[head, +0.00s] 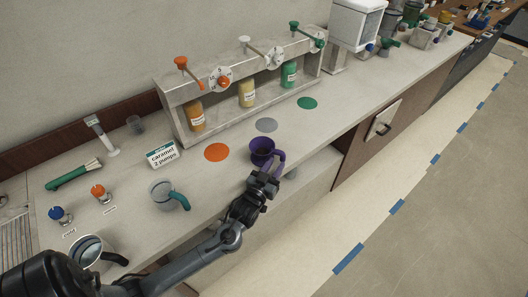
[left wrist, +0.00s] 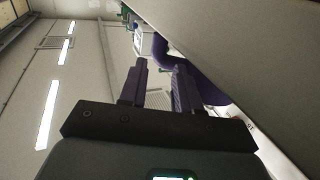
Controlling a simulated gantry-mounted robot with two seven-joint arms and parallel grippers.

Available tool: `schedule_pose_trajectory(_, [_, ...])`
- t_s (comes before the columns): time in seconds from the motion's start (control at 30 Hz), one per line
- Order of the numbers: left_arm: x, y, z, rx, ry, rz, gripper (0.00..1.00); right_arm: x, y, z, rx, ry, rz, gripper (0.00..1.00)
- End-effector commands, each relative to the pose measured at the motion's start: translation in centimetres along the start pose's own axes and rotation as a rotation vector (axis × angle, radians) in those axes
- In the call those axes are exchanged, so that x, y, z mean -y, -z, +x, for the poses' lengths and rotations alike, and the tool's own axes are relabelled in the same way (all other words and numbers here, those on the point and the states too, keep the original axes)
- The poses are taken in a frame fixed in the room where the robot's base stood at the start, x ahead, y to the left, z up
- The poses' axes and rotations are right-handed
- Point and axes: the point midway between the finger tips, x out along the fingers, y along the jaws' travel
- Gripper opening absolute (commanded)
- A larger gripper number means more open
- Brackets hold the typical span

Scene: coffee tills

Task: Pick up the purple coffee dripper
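The purple coffee dripper (head: 261,150) stands near the counter's front edge, its handle toward my arm. My left gripper (head: 264,178) is at the handle, close below and in front of the cup. In the left wrist view, my left gripper (left wrist: 160,85) has its two fingers apart, with background showing between them. The purple handle (left wrist: 205,68) curves behind and beside the right-hand finger; I cannot tell whether they touch. The dripper's far side is hidden. My right gripper is not in view.
A glass jug with a green handle (head: 165,195) and a metal pitcher (head: 90,250) stand to the left. An orange disc (head: 216,152) and a grey disc (head: 266,125) lie on the counter (head: 220,190). A syrup rack (head: 180,115) stands behind.

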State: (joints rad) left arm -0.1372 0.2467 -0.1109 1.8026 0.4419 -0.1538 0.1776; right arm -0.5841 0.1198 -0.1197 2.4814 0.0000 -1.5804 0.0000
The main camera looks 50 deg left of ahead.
Motion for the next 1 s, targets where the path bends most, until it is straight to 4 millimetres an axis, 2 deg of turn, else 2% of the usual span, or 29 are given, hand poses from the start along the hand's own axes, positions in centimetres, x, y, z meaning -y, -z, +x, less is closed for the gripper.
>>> schedule_pose_trajectory(0.27, [0.0,-0.1,1.7,0.001,0.001,0.000,0.32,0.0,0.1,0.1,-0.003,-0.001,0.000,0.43])
schedule_pose_trajectory(0.63, [-0.3,-0.2,5.9,0.001,0.000,0.000,0.32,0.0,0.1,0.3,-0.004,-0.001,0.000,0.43])
schedule_pose_trajectory(0.93, [-0.3,-0.2,6.3,0.002,0.000,0.000,0.32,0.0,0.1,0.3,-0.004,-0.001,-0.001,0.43])
schedule_pose_trajectory(0.97, [-0.3,-0.2,6.3,0.002,0.000,0.000,0.31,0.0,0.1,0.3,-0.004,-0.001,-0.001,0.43])
schedule_pose_trajectory(1.0, [-0.3,-0.2,6.3,0.002,0.000,0.000,0.24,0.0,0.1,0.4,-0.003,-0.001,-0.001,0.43])
